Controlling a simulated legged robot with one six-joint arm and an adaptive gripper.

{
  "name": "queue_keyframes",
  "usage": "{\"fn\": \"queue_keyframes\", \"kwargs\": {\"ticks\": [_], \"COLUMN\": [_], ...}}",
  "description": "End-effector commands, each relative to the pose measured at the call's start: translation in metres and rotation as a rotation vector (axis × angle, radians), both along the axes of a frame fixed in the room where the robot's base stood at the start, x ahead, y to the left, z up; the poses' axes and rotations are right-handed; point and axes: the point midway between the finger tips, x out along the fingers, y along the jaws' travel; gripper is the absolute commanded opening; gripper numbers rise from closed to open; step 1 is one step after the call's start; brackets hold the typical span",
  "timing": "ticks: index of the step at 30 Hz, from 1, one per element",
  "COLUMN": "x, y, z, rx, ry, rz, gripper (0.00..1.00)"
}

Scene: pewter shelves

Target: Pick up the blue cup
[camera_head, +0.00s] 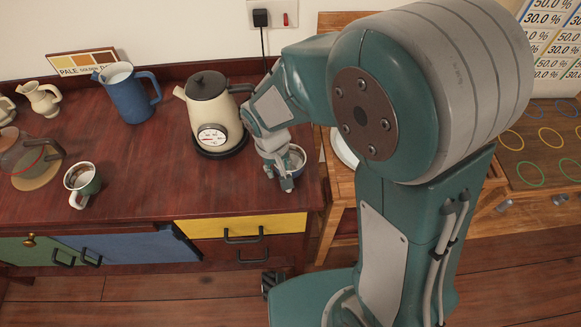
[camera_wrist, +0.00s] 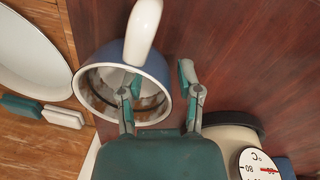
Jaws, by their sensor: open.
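The blue cup (camera_head: 298,158) stands at the right end of the dark red counter, partly hidden behind my gripper (camera_head: 285,180) in the head view. My gripper (camera_wrist: 160,76) is open in the wrist view. Its left finger overlaps the cup's opening, and its right finger is outside, right of the cup. I cannot tell whether the left finger is inside the cup or above it. Nothing is held.
A cream kettle (camera_head: 210,108) stands just left of the cup. A blue pitcher (camera_head: 128,98), a green-and-white mug (camera_head: 86,181) and a glass pot (camera_head: 22,152) are farther left. A white dish (camera_wrist: 28,52) lies on the wooden stand right of the counter.

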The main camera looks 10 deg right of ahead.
Motion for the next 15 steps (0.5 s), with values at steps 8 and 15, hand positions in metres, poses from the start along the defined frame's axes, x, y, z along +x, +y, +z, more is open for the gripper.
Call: {"fn": "queue_keyframes", "kwargs": {"ticks": [8, 15], "x": [-0.0002, -0.0002], "y": [0.0006, -0.0006], "z": [0.0001, 0.0005], "rx": [0.0, 0.001], "ry": [0.001, 0.001], "rz": [0.001, 0.0], "gripper": [0.0, 0.0]}}
